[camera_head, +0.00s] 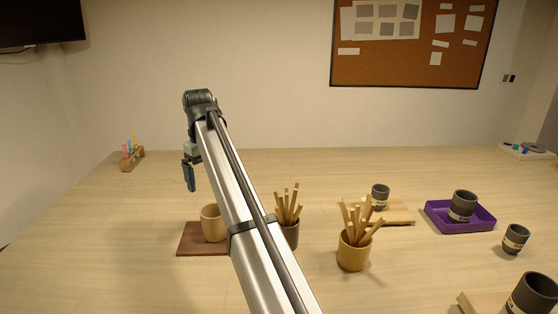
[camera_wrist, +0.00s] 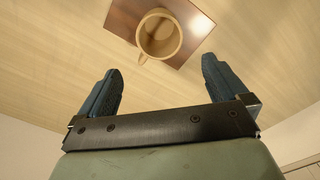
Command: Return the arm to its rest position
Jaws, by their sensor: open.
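My gripper (camera_head: 190,178) hangs above the left part of the table, at the end of my arm. In the wrist view my gripper (camera_wrist: 160,92) shows its two dark blue fingers wide apart with nothing between them. A tan mug (camera_head: 212,224) stands on a brown square board (camera_head: 190,240), below and a little right of my gripper. The wrist view shows the mug (camera_wrist: 159,34) from above, empty, on the board (camera_wrist: 122,18), beyond the fingertips and apart from them. My arm hides part of the board's right side.
Two cups of wooden sticks, one dark (camera_head: 291,234) and one yellow (camera_head: 353,255), stand right of my arm. Dark labelled cups stand farther right, one in a purple tray (camera_head: 440,217). A small rack (camera_head: 131,160) is at the far left. The table's front left is clear.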

